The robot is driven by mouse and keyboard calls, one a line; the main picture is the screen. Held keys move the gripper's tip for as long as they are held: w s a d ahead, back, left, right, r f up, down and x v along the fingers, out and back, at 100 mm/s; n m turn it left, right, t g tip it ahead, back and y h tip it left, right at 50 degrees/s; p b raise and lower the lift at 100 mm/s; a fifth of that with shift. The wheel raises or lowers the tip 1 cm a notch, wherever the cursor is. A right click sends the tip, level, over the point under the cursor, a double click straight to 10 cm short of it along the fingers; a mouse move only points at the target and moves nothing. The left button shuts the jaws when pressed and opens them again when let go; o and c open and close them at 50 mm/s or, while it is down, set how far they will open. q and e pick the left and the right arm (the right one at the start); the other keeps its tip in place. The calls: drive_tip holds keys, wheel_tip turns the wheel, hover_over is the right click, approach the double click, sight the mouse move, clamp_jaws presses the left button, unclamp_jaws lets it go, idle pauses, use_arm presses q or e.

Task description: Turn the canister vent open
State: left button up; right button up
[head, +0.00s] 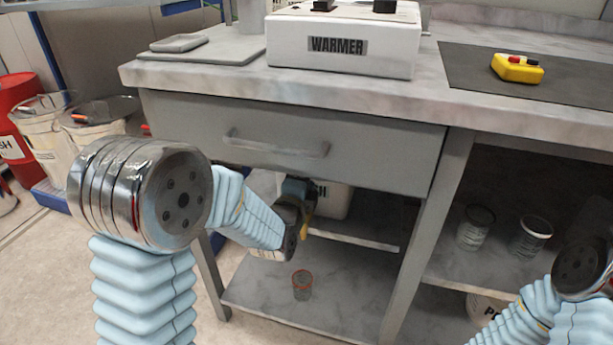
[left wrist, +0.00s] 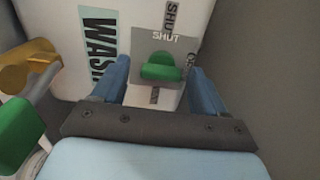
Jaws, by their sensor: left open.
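The white canister (head: 332,200) stands on a shelf under the drawer, mostly hidden behind my left arm and gripper. In the left wrist view the canister (left wrist: 60,12) carries a "WASH" label. A green knob (left wrist: 161,69) sits on its grey plate (left wrist: 188,42), with "SHUT" printed above the knob. My left gripper (left wrist: 160,75) is open, its blue fingers on either side of the knob, with gaps visible. In the head view the left gripper (head: 296,195) is at the canister. My right gripper is out of view.
A yellow fitting (left wrist: 28,68) with a green handle (left wrist: 18,132) is left of my fingers. The drawer (head: 290,150) hangs above the canister. A small cup (head: 302,284) stands on the lower shelf. A white warmer (head: 345,65) stands on the worktop.

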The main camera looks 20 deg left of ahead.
use_arm(q)
drive_tip(key=shift+s, duration=0.1)
drive_tip(key=shift+s, duration=0.35)
drive_tip(key=s+b, duration=1.1)
drive_tip(key=s, duration=0.2)
drive_tip(key=shift+a, duration=0.25)
